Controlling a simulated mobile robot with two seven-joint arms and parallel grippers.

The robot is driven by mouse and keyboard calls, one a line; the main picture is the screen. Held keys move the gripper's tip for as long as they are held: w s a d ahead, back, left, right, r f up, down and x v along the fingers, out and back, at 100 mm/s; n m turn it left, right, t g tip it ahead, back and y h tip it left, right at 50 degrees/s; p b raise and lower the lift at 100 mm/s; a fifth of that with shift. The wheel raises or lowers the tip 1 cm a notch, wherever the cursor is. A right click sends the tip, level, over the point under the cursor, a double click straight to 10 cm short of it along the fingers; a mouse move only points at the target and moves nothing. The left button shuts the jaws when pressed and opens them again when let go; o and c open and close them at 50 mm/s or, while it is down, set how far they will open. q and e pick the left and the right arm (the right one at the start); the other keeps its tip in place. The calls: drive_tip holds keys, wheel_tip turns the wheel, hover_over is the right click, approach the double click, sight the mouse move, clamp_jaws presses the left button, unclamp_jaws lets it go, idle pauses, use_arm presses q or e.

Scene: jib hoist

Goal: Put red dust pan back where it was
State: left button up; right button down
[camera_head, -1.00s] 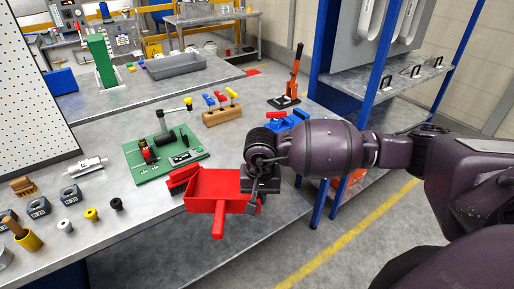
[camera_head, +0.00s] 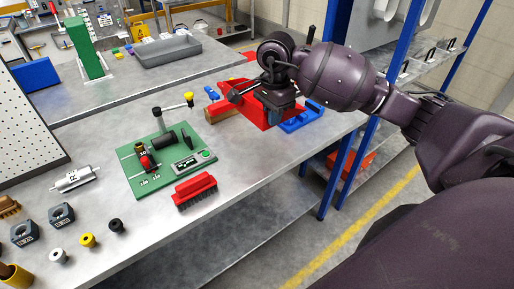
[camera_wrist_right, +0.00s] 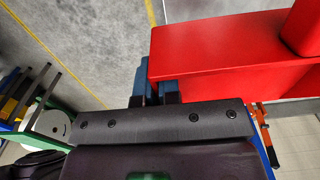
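The red dust pan (camera_head: 262,112) is at the right end of the near bench, in front of the blue holder, and partly hidden by my right gripper (camera_head: 280,99). My right gripper is shut on the pan's edge. In the right wrist view the red pan (camera_wrist_right: 225,45) fills the upper right, beside the fingers (camera_wrist_right: 155,88). Whether the pan touches the bench cannot be told. A red brush (camera_head: 195,188) with dark bristles lies on the bench near its front edge. My left gripper is not in view.
A green board (camera_head: 150,181) with fittings lies left of the brush. A blue shelf post (camera_head: 345,150) stands at right.

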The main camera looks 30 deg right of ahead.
drive_tip(key=shift+f, duration=0.4)
drive_tip(key=f, duration=1.8)
drive_tip(key=shift+s+f+p, duration=0.2)
drive_tip(key=shift+f+p, duration=0.15)
drive_tip(key=shift+f, duration=0.3)
drive_tip(key=c, duration=1.3)
unclamp_jaws()
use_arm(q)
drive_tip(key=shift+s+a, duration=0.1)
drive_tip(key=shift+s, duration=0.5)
